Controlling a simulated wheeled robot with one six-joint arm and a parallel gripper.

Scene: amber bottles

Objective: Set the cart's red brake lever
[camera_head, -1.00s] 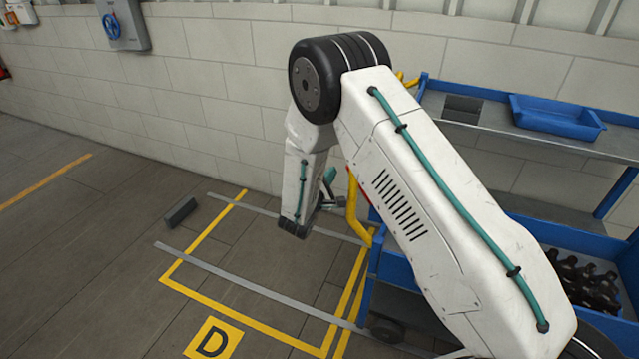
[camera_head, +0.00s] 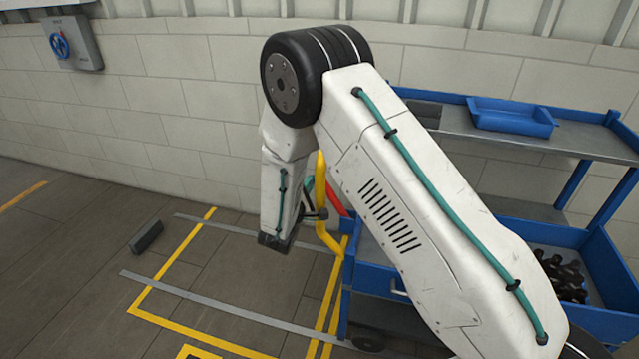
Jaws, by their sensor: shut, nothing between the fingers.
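The blue cart (camera_head: 373,278) stands at the right, partly hidden behind my arm. Its yellow handle (camera_head: 322,190) curves down at its left end. A short piece of the red brake lever (camera_head: 335,198) shows between the yellow handle and my arm; the rest is hidden. My gripper (camera_head: 320,213) shows only as a small dark part at the end of my arm, beside the yellow handle and just left of and below the red lever. It is shut and empty. I cannot tell whether it touches the handle or the lever.
Yellow and grey lines mark the floor. A dark block (camera_head: 146,236) lies at the left. The wall is behind.

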